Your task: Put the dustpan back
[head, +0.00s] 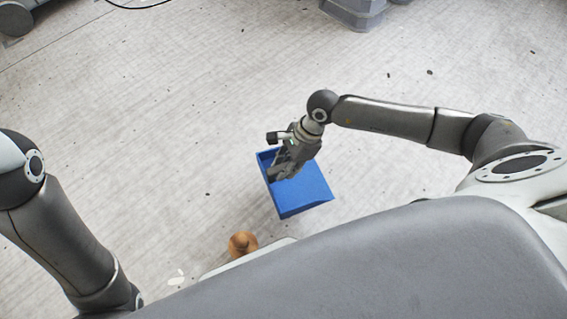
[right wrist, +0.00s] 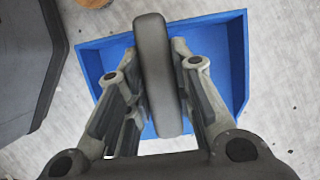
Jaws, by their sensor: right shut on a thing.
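The dustpan is a blue open tray (head: 305,192) with a dark grey handle. It shows near the middle of the head view, below my right gripper (head: 283,168). In the right wrist view the blue pan (right wrist: 222,62) spreads behind the fingers. Its thick grey handle (right wrist: 155,85) runs lengthwise between the two fingers of my right gripper, which is shut on it. I cannot tell from these views how high the pan is above the floor. My left arm is at the left of the head view, but its gripper is out of sight.
A round orange-brown thing (head: 242,243) is below and left of the pan, beside my grey body. Small dark bits and a few pale scraps (head: 176,278) lie on the light floor. The floor between is mostly clear.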

